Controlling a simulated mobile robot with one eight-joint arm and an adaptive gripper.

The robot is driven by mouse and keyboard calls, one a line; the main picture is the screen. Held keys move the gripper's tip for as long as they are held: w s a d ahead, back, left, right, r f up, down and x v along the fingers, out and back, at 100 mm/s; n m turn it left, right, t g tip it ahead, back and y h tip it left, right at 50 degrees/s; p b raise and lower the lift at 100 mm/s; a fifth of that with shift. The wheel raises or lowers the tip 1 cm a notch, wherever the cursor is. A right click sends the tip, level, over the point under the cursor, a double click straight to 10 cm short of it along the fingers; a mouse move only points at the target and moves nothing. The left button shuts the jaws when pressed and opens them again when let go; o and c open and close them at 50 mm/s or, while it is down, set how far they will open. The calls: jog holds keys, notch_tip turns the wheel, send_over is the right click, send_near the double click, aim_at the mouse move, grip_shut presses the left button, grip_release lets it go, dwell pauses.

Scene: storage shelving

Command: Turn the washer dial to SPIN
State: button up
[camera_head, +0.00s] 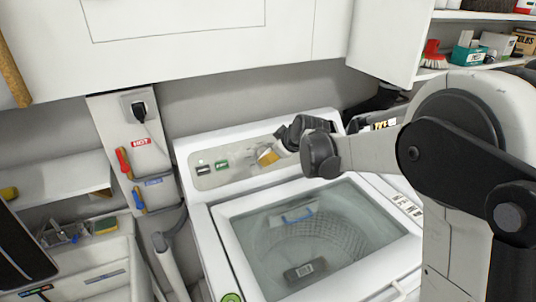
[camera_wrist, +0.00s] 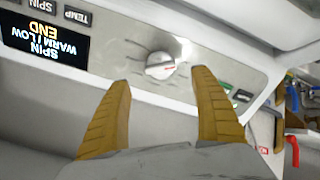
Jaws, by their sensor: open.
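The panel appears upside down in the wrist view. A black display (camera_wrist: 45,42) on it reads SPIN, WARM / LOW and, in yellow, END. My gripper (camera_wrist: 164,76) is open, its two tan fingers apart on either side of the dial as seen from the wrist; nothing is between them that I can see held. Contact cannot be told. In the head view my gripper (camera_head: 266,156) is at the washer's control panel (camera_head: 205,178), and it hides the dial.
The washer's glass lid (camera_head: 345,262) is below the panel. Left of it, a wall plate carries a HOT label (camera_head: 141,143), a red valve handle (camera_head: 123,163) and a blue one (camera_head: 139,199). White cabinets (camera_head: 180,35) hang above.

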jog(key=shift+v, duration=1.75)
